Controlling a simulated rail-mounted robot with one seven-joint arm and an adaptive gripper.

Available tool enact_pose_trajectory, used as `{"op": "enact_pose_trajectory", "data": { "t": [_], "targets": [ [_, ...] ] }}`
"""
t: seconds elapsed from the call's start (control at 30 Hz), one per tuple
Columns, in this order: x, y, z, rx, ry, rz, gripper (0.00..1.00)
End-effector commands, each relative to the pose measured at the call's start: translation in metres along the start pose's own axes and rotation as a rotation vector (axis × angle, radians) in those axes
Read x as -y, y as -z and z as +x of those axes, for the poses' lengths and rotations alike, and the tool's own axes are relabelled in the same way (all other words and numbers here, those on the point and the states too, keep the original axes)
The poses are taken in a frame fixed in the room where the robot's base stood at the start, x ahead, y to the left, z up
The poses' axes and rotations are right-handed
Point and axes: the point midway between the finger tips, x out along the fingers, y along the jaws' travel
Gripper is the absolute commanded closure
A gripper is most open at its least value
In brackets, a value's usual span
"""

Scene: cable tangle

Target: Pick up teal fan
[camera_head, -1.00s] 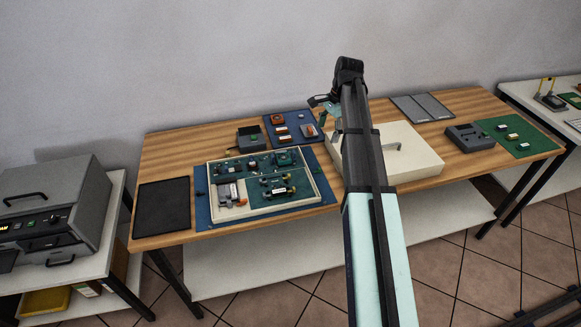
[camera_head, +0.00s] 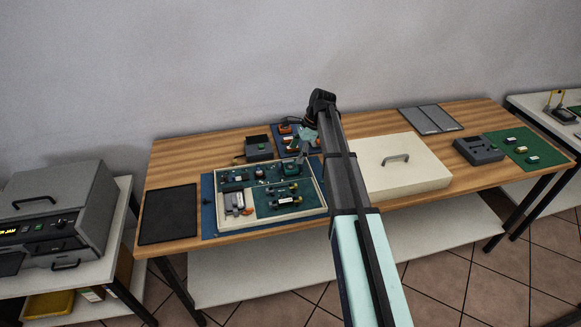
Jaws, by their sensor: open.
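The teal fan (camera_head: 291,169) looks like a small teal square part at the back right of the shallow cream tray (camera_head: 226,230), among other small parts. It is small and partly covered by my gripper, so its detail is hard to make out. My gripper (camera_head: 299,155) hangs from the end of my arm, over the back right corner of the tray, close above or behind the fan. The jaws are open, and I see nothing held. The gap between gripper and fan cannot be told.
A blue mat (camera_head: 208,220) lies under the tray, with a black mat (camera_head: 168,214) to its left. A dark box (camera_head: 258,148) stands behind. A cream lid with a handle (camera_head: 418,178) lies to the right of my arm.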

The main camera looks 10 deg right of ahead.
Motion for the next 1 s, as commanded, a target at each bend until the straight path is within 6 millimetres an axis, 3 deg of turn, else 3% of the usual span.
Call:
{"op": "enact_pose_trajectory", "data": {
  "t": [0.37, 0.7, 0.97, 1.0],
  "targets": [
    [-0.001, 0.001, 0.019, 0.000, -0.001, 0.000, 0.17],
    [-0.001, 0.003, 0.057, 0.000, -0.001, -0.002, 0.17],
    [-0.001, 0.004, 0.061, -0.001, 0.001, -0.001, 0.17],
    [-0.001, 0.004, 0.061, -0.001, 0.001, -0.001, 0.31]
  ]
}}
